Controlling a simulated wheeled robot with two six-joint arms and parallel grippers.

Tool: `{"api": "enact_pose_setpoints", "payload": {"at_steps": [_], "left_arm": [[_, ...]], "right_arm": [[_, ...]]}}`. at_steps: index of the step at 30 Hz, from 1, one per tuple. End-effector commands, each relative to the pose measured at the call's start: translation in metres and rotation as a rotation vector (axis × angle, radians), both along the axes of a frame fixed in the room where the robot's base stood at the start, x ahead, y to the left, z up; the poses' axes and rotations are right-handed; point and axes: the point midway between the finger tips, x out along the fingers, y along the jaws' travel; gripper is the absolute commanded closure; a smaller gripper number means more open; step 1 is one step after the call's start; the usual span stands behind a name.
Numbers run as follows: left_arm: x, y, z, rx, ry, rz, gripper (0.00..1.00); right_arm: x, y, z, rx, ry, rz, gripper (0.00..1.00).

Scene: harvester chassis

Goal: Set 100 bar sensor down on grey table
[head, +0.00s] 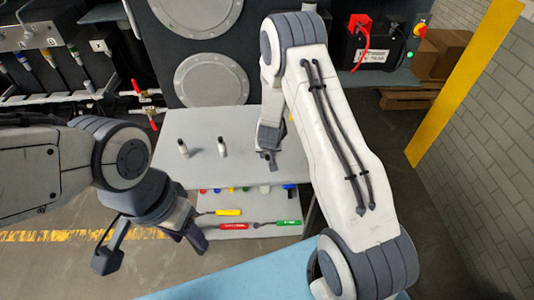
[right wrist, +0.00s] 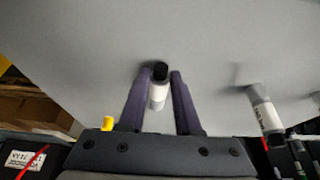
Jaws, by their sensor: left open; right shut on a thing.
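My right gripper (head: 268,158) is shut on a small white cylindrical sensor with a black end (right wrist: 158,95), seen between the fingers in the right wrist view. Its label cannot be read. In the head view the gripper is over the right part of the grey table (head: 235,117), which also fills the right wrist view (right wrist: 210,45). Whether the held sensor touches the table I cannot tell. Two similar sensors stand on the table, one on the left (head: 183,148) and one in the middle (head: 222,147). My left gripper (head: 190,238) is open and empty, in front of the table's lower shelf.
A yellow-handled tool (head: 228,212), a red one (head: 232,226) and a green one (head: 288,222) lie on the lower shelf. The dark chassis with round grey covers (head: 212,80) stands behind. A blue surface (head: 240,280) is in front.

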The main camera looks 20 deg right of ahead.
Motion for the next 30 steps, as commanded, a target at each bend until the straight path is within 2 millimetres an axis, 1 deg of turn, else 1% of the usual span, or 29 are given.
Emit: {"api": "enact_pose_setpoints", "payload": {"at_steps": [13, 18, 19, 21, 30], "left_arm": [[0.0001, -0.0001, -0.0019, 0.000, 0.000, 0.000, 0.50], [0.0000, -0.0001, -0.0047, 0.000, 0.000, 0.000, 0.50], [0.0000, -0.0001, -0.0037, 0.000, 0.000, 0.000, 0.50], [0.0000, -0.0001, -0.0035, 0.000, 0.000, 0.000, 0.50], [0.0000, -0.0001, -0.0034, 0.000, 0.000, 0.000, 0.50]], "right_arm": [[0.0005, 0.0002, -0.0022, 0.000, -0.001, 0.000, 1.00], [0.0004, 0.0002, -0.0060, 0.000, -0.001, -0.001, 1.00], [0.0005, 0.0001, -0.0049, 0.000, -0.001, -0.001, 0.56], [0.0004, 0.0001, -0.0047, 0.000, -0.001, -0.001, 0.33], [-0.0002, 0.0002, -0.0044, 0.000, 0.000, -0.001, 0.33]]}}
